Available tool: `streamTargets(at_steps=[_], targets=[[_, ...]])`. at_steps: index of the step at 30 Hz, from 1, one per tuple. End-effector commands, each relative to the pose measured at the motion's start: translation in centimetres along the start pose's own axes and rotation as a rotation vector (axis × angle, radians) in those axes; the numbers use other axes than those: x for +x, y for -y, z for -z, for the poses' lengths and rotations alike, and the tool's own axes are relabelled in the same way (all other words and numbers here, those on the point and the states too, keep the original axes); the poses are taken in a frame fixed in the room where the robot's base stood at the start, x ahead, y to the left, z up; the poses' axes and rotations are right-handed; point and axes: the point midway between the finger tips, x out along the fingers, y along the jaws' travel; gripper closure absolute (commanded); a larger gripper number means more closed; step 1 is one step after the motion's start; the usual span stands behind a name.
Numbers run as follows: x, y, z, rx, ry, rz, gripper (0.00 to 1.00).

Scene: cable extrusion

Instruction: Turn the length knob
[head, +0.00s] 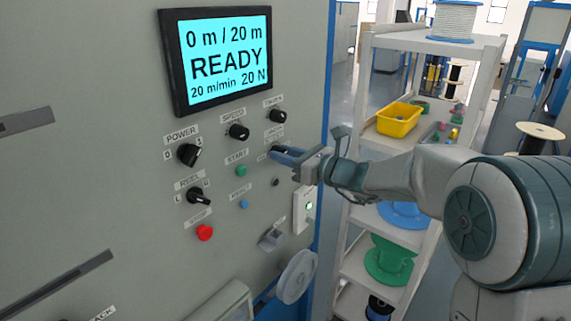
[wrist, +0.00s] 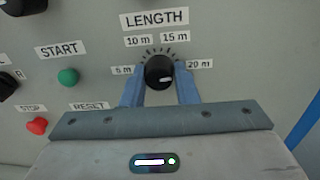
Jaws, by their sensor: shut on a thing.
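The black length knob (wrist: 159,72) sits under the LENGTH label in the wrist view, with marks for 5 m, 10 m, 15 m and 20 m around it. Its white pointer line faces right, toward the 20 m mark. My gripper (wrist: 160,88) has one blue finger on each side of the knob and is shut on it. In the head view my gripper (head: 279,153) reaches the panel from the right and hides most of the knob. The screen (head: 216,61) reads 0 m / 20 m, READY, 20 m/min and 20 N.
A speed knob (head: 239,132) and another knob (head: 277,115) sit above on the panel. The green start button (head: 241,171), blue button (head: 243,204) and red stop button (head: 205,232) are to the left and below. A shelf with a yellow bin (head: 398,119) stands behind my arm.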

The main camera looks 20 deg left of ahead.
Motion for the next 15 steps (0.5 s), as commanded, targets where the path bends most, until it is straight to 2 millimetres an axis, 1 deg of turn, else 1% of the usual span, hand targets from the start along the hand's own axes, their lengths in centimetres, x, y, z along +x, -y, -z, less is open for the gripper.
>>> streamTargets(at_steps=[1, 15], targets=[[-0.03, 0.06, 0.67, -0.041, 0.002, 0.001, 0.96], [-0.01, -0.03, 0.69, -0.483, -0.024, 0.007, 0.96]])
